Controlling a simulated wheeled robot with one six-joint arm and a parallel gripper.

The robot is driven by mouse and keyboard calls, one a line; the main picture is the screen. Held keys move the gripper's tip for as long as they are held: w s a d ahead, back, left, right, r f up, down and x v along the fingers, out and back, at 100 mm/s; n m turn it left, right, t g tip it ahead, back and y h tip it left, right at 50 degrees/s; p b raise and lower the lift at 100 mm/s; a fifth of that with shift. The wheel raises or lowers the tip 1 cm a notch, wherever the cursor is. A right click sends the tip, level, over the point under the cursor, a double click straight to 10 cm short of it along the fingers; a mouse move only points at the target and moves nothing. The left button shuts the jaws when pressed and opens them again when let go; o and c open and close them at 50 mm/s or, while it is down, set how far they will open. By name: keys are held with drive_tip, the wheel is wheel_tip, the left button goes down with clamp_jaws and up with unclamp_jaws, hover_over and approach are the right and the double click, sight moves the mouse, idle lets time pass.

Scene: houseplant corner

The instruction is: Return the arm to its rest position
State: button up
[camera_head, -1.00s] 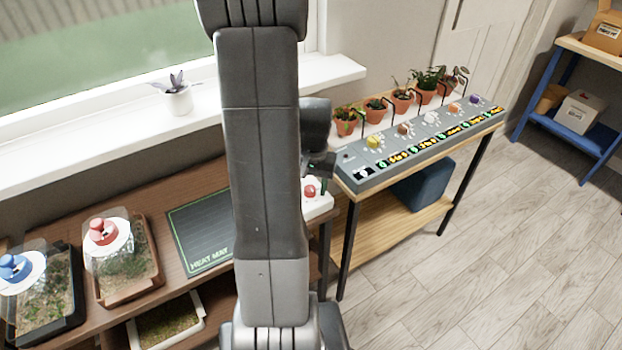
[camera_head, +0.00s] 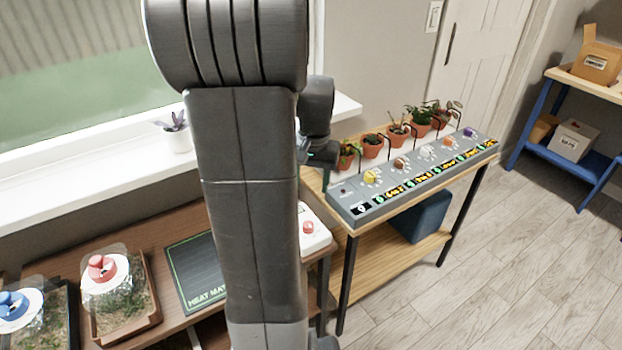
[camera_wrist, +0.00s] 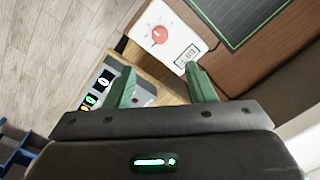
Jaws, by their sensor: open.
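My arm (camera_head: 250,210) stands upright across the middle of the head view and hides part of the wooden bench behind it. My gripper shows in the wrist view (camera_wrist: 161,80), its two green fingers apart with nothing between them. Beyond the fingers lie the white controller box (camera_wrist: 165,38) with a red knob and the end of the grey control console (camera_wrist: 138,93). In the head view the wrist is beside the arm, near the console's left end, and the fingers are mostly hidden.
The console (camera_head: 415,180) carries several knobs, with potted plants (camera_head: 372,146) behind it. A heat mat (camera_head: 192,272) and a covered seed tray (camera_head: 120,305) are on the bench. A small plant (camera_head: 177,135) stands on the windowsill. The floor (camera_head: 500,260) at right is clear.

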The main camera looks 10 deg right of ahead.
idle(0.3)
drive_tip(key=f, duration=0.4)
drive_tip(key=f+b, duration=0.1)
drive_tip(key=f, duration=0.9)
drive_tip(key=shift+w+a+b, duration=0.1)
drive_tip(key=shift+a+b, duration=0.2)
drive_tip(key=shift+b, duration=0.05)
drive_tip(key=shift+r, duration=0.1)
